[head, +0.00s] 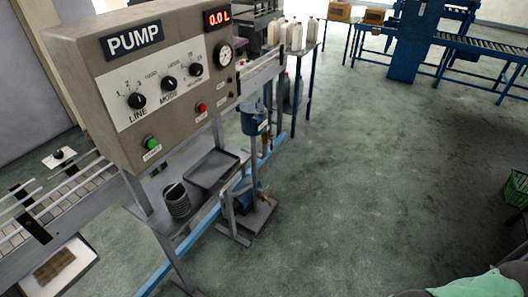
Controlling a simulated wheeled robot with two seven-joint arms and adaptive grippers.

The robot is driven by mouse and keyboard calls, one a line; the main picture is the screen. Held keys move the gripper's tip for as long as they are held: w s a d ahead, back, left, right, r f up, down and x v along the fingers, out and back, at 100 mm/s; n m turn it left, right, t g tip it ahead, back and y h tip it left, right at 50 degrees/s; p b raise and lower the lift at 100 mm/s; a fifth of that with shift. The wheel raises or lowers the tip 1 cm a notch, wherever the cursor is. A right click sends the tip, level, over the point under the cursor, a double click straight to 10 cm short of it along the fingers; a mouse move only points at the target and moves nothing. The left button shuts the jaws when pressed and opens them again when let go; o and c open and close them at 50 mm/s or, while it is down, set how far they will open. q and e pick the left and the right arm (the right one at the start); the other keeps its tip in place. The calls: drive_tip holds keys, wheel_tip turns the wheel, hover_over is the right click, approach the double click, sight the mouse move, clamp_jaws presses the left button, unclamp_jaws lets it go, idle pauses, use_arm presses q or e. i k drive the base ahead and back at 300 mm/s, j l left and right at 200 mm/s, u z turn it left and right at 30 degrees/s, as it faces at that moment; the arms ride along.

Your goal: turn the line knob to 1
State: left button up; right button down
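The pump panel (165,80) is a beige box at the upper left, its face angled toward me. The line knob (137,100) is a small black dial at the left of the white plate, above the label LINE. Neither of my grippers is in view, and nothing touches the knob.
Mode knob (169,83) and a third black knob (196,70) sit right of it. Below are a green button (151,143) and a red button (201,108). The display (216,19) reads 0.0 L.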

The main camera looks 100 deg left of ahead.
sight(136, 101)
drive_tip(key=u, duration=4.25)
